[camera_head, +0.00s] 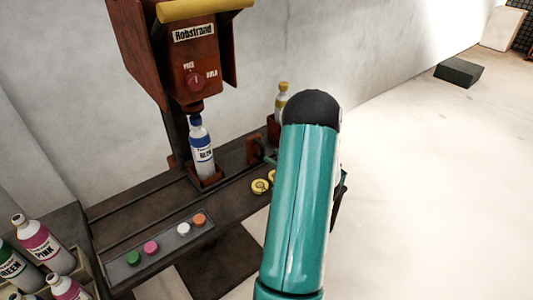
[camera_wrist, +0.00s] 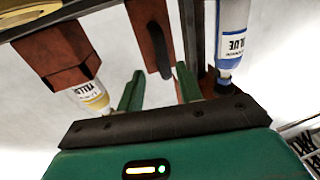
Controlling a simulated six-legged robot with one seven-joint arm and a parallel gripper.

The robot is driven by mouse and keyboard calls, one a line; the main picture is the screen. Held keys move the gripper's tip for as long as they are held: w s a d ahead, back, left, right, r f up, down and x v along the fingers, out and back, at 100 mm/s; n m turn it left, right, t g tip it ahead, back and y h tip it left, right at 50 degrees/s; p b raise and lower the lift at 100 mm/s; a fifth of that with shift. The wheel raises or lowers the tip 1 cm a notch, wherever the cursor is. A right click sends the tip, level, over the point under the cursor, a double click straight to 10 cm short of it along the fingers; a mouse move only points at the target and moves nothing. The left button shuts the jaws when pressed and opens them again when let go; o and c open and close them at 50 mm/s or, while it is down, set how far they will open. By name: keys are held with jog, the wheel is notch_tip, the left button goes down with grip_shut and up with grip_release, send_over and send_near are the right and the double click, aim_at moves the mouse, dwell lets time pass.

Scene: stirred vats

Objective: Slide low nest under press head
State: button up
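The press head (camera_head: 194,106) hangs below the red-brown housing. A blue-labelled bottle (camera_head: 201,146) with a blue cap stands upright beneath it in a low red-brown nest (camera_head: 208,179). The bottle also shows in the wrist view (camera_wrist: 233,38), cap downward in that picture. A taller red-brown nest (camera_wrist: 62,52) holds a yellow-labelled bottle (camera_wrist: 88,96); that bottle is behind my arm in the head view (camera_head: 281,98). My gripper (camera_wrist: 159,78) is open, its green fingers apart. An upright brown plate with a dark handle (camera_wrist: 156,50) appears between them; contact is unclear. The head view hides my fingers.
A grey tray (camera_head: 152,262) with several coloured caps lies at the bench front. Yellow discs (camera_head: 260,187) lie near my arm. A crate with green and pink bottles (camera_head: 40,240) stands lower left. A dark block (camera_head: 458,72) lies on the open floor.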

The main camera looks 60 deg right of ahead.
jog(key=s, duration=0.8)
jog(key=shift+s+a, duration=0.2)
jog(key=shift+a, duration=0.15)
jog(key=shift+w+r, duration=0.1)
jog(key=w+a+r+g+h, duration=0.2)
jog(key=w+a+r, duration=0.2)
jog(key=w+r, duration=0.45)
jog(key=w+a+r+g+h, duration=0.35)
jog(key=w+r, duration=0.35)
jog(key=w, duration=0.3)
jog(key=a+r+m+g+y, duration=0.15)
jog(key=a+r, duration=0.35)
jog(key=a, duration=0.8)
jog(key=s+a+n+g+y, duration=0.1)
jog(key=s+a+y, duration=0.1)
jog(key=s+a, duration=0.3)
jog(key=s+a+g+y, duration=0.1)
jog(key=s+a, duration=0.5)
jog(key=a, duration=0.7)
jog(key=s+a+n+g+y, duration=0.1)
jog(key=s+a+g+y, duration=0.1)
jog(key=s+a, duration=0.3)
jog(key=a+g, duration=0.1)
jog(key=a, duration=0.3)
jog(key=shift+s+f+n+y, duration=0.15)
jog(key=shift+n+y, duration=0.15)
jog(key=shift+n, duration=0.05)
